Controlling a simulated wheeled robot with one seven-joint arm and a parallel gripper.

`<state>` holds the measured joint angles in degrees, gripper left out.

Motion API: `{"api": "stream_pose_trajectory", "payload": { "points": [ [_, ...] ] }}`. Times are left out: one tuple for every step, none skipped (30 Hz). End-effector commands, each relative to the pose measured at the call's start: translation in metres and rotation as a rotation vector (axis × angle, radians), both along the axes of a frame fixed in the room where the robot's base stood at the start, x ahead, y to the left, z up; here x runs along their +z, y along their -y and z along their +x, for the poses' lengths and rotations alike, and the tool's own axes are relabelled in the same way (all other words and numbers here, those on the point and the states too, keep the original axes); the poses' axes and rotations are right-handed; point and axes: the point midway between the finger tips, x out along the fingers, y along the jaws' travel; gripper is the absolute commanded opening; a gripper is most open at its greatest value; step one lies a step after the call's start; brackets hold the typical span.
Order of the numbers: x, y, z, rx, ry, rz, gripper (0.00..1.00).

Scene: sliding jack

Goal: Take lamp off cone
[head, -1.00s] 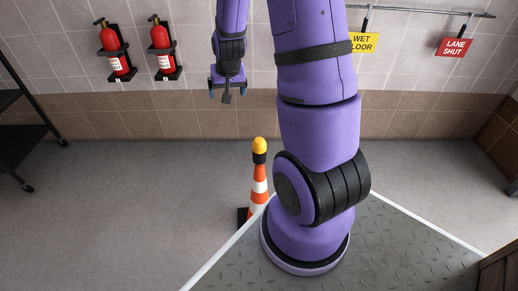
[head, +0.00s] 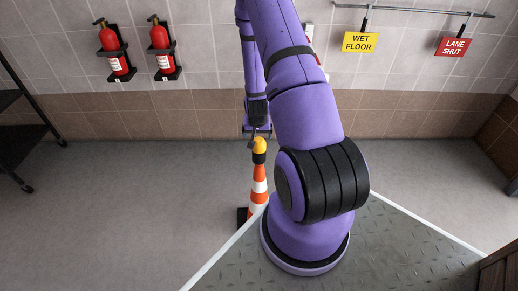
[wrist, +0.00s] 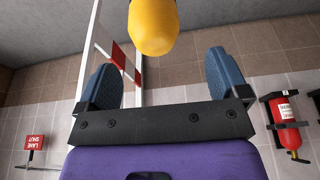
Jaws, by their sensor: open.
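The lamp has a yellow dome (head: 259,145) on a black base and sits on top of the orange and white striped cone (head: 259,190), which stands upright on the floor. The yellow lamp (wrist: 153,24) shows at the top centre, beyond the fingertips and roughly in line with the gap. Nothing is held. The black base is out of the wrist view.
Two red fire extinguishers (head: 115,52) hang on the tiled wall. A yellow sign (head: 360,42) and a red sign (head: 453,47) hang from a rail at right. A black rack (head: 15,120) stands at left. A red-and-white barrier (wrist: 119,56) shows behind the fingers. The floor left of the cone is clear.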

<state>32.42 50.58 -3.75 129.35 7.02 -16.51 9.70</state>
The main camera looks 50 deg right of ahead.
Motion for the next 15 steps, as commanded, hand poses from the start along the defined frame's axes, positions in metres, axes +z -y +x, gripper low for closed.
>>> {"api": "stream_pose_trajectory", "payload": {
  "points": [
    [-0.007,0.001,0.001,0.000,-0.002,0.001,0.93],
    [-0.010,0.002,0.001,0.000,-0.002,0.001,0.93],
    [-0.013,0.003,0.002,0.000,-0.002,0.001,0.93],
    [-0.015,0.003,0.002,0.000,-0.001,0.002,0.93],
    [-0.016,0.004,0.003,0.000,-0.001,0.001,0.93],
    [-0.018,0.004,0.003,0.000,-0.001,0.001,0.93],
    [-0.019,0.004,0.003,0.000,-0.001,0.001,0.93],
    [-0.020,0.005,0.003,0.000,-0.001,0.001,0.93],
    [-0.022,0.005,0.003,0.000,-0.001,0.002,0.93],
    [-0.025,0.006,0.003,0.000,-0.002,0.001,0.93],
    [-0.028,0.007,0.003,0.000,-0.003,0.002,0.93],
    [-0.032,0.008,0.003,0.000,-0.002,0.001,0.93],
    [-0.036,0.009,0.003,0.000,-0.002,0.001,0.93],
    [-0.040,0.011,0.003,-0.001,-0.002,0.001,0.93],
    [-0.046,0.012,0.002,-0.001,-0.002,0.002,0.93]
  ]
}}
